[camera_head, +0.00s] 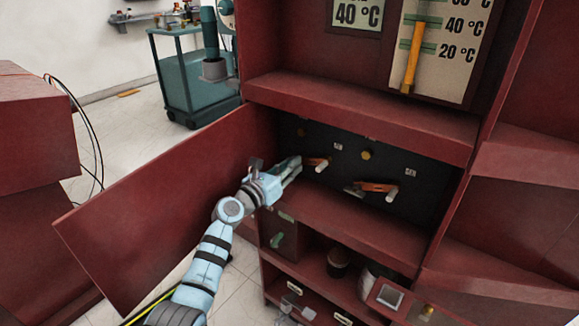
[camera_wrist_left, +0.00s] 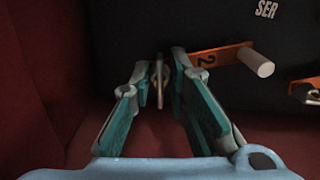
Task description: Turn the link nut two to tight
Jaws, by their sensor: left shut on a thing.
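The link with the number 2 is an orange bar (camera_wrist_left: 215,55) with a white peg (camera_wrist_left: 257,64) at its right end, on a dark panel in the left wrist view. Link nut two (camera_wrist_left: 160,82) is a thin, pale upright piece at the bar's left end, between my fingertips. My left gripper (camera_wrist_left: 163,75) is shut on the nut. In the head view the left gripper (camera_head: 296,163) reaches into the cabinet bay and its tips touch the left end of the orange link (camera_head: 317,161). The nut is hidden there. My right gripper is not in view.
A second orange link (camera_head: 375,187) with a white peg (camera_head: 392,195) lies to the right. Brass knobs (camera_head: 366,154) dot the dark panel. The open red door (camera_head: 150,220) stands left of my arm. Red shelves (camera_head: 365,120) bound the bay above and below.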

